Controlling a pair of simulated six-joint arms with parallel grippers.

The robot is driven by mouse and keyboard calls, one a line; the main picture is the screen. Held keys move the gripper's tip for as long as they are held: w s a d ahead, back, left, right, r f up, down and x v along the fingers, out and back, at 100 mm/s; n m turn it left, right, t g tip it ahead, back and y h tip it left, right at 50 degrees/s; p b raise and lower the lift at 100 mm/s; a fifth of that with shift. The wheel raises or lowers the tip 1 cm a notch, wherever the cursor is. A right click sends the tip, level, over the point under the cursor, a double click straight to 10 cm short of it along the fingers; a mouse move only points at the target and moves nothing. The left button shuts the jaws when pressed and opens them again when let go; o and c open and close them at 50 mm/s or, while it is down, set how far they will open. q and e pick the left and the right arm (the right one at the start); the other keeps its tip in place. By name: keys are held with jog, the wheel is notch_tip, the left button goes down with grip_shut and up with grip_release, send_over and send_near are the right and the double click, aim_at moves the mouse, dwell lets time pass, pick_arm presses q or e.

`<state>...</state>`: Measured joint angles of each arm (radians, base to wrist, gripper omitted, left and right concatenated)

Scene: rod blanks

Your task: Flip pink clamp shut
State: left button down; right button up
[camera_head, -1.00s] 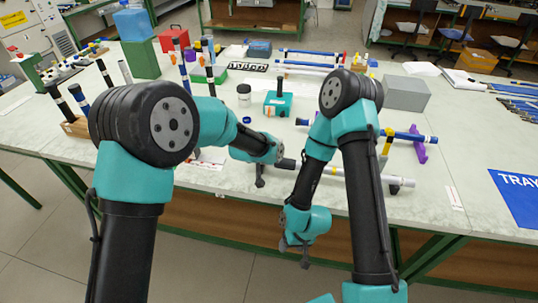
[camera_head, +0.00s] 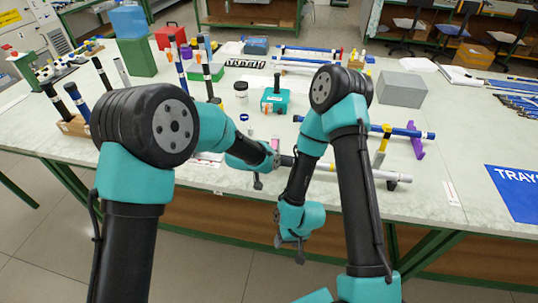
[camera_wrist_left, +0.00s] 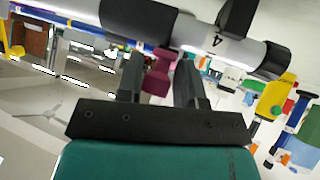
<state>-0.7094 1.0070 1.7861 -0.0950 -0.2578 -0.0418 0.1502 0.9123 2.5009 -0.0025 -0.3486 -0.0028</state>
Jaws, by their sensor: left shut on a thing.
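The pink clamp (camera_wrist_left: 158,76) shows as a dark pink piece between the fingers of my left gripper (camera_wrist_left: 160,78) in the left wrist view, just below a grey tube (camera_wrist_left: 205,38) marked 4. My left gripper (camera_head: 267,178) is shut on that piece. In the head view a small pink part (camera_head: 275,143) stands just above the gripper, by the left end of the grey tube (camera_head: 350,172). The fingers hide part of the clamp. My right gripper (camera_head: 290,246) hangs in front of the table edge, apart from the clamp; its opening is unclear.
A purple stand (camera_head: 417,146) and a yellow clamp (camera_head: 381,150) are at the right with a blue tube. A teal block (camera_head: 274,102) and a white jar (camera_head: 241,90) stand behind. A grey box (camera_head: 402,90) is at the back right. The front right tabletop is mostly clear.

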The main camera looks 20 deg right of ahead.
pick_arm(q)
jog(key=shift+s+a+f, duration=0.15)
jog(key=shift+s+f, duration=0.1)
jog(key=shift+f, duration=0.25)
jog(key=c, duration=1.2)
grip_release()
jog(key=o, duration=0.3)
jog(key=shift+w+r, duration=0.1)
jog(key=shift+r, duration=0.05)
jog(key=shift+o, duration=0.2)
jog(key=shift+r, duration=0.1)
jog(key=shift+r, duration=0.15)
jog(key=v, duration=1.7)
jog(key=shift+a, duration=0.1)
